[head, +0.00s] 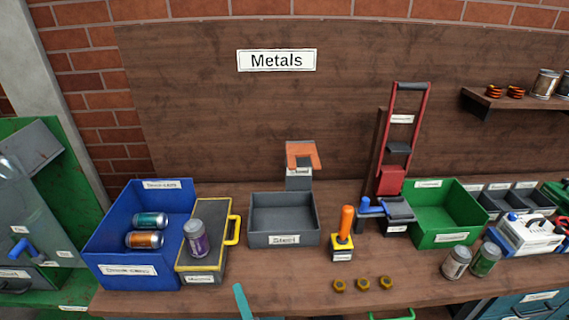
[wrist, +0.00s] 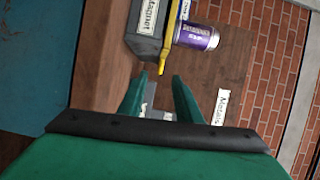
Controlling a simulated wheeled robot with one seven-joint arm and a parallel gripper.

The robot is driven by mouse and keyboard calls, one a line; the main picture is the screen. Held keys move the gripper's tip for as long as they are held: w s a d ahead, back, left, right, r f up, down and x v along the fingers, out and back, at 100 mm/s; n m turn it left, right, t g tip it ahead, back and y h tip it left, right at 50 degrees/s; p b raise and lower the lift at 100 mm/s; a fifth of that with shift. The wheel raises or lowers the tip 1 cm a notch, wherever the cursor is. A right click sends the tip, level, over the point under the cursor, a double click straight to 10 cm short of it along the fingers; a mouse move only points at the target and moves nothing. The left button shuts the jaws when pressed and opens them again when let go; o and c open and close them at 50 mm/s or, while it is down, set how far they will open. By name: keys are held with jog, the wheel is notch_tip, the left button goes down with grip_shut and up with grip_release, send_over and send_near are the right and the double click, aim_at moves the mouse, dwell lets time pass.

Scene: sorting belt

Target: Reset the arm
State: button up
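My gripper (wrist: 161,82) shows in the wrist view as two green fingers standing apart with nothing between them. In the head view only a teal tip of my gripper (head: 243,301) shows at the bottom edge, in front of the grey steel tray (head: 284,240). The rest of my arm is out of the head view. The grey and yellow magnet box (head: 205,238) lies beyond and left of that tip, with a purple can (head: 196,240) upright on it. Both also show at the top of the wrist view, the magnet box (wrist: 148,45) and the can (wrist: 197,36).
A blue bin (head: 110,220) with two cans stands left of the magnet box. An orange-handled tool (head: 345,226), a red-framed press (head: 392,170) and a green bin (head: 443,205) stand to the right. Brass nuts (head: 362,283) and two cans (head: 456,262) sit near the front edge.

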jog(key=s+d+f+n+h, duration=0.25)
jog(key=s+d, duration=0.25)
jog(key=s, duration=0.4)
jog(key=s+d+f+n+h, duration=0.2)
jog(key=s+d+f+h, duration=0.25)
jog(key=s, duration=0.45)
jog(key=s+d+r+n, duration=0.1)
jog(key=s+r+n, duration=0.2)
jog(key=s, duration=0.4)
jog(key=s+d+r+n, duration=0.1)
jog(key=s+r+n, duration=0.3)
jog(key=s, duration=0.4)
jog(key=shift+s+d+n+g+h, duration=0.2)
jog(key=shift+d+n+g+h, duration=0.1)
jog(key=shift+n+g, duration=0.15)
jog(key=shift+w, duration=0.15)
